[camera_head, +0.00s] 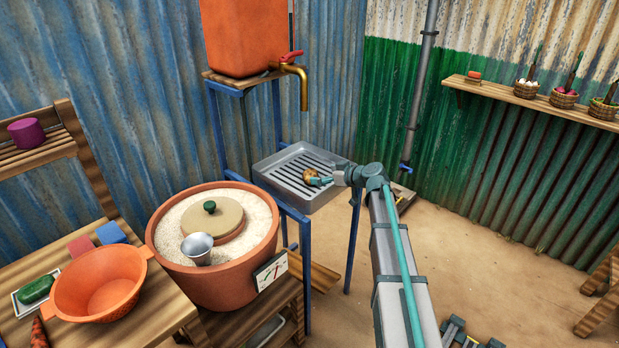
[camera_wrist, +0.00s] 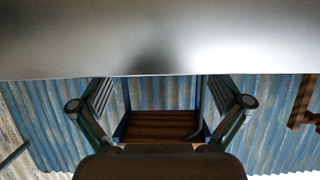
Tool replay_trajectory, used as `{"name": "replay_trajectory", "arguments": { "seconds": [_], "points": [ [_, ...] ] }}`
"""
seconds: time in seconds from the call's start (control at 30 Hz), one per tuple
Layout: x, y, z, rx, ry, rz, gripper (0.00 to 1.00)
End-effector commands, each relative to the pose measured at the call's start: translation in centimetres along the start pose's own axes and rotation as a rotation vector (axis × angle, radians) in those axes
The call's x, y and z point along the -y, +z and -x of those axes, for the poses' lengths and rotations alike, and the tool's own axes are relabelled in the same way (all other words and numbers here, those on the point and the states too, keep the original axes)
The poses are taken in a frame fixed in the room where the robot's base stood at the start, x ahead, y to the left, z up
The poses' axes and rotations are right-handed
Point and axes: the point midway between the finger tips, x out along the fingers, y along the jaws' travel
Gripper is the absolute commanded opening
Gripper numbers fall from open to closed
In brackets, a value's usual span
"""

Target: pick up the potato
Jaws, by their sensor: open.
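The potato (camera_head: 309,174) is a small brown, rounded thing on the slatted grey metal tray (camera_head: 277,160), near the tray's right side. My gripper (camera_head: 321,181) is right beside it, at the potato's right and front. Its jaws are open. In the head view I cannot tell whether the fingers touch the potato or stand around it. In the wrist view the two fingers of my gripper (camera_wrist: 160,105) stand wide apart at left and right. A plain grey surface fills the top there, and I cannot make out the potato for certain.
The tray sits on a blue frame below the brass tap (camera_head: 294,71) of an orange tank (camera_head: 245,35). A large clay pot (camera_head: 222,290) with sand and a lid stands left of it. An orange colander (camera_head: 98,290) is on the wooden table. Open floor lies right.

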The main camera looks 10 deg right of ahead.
Motion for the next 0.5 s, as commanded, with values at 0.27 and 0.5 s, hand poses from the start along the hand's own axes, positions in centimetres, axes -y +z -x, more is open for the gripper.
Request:
{"name": "replay_trajectory", "arguments": {
  "seconds": [0.27, 0.5],
  "points": [
    [0.0, 0.0, -2.2, 0.000, -0.001, 0.000, 1.00],
    [0.1, 0.3, -5.2, 0.000, -0.002, -0.001, 1.00]
  ]
}}
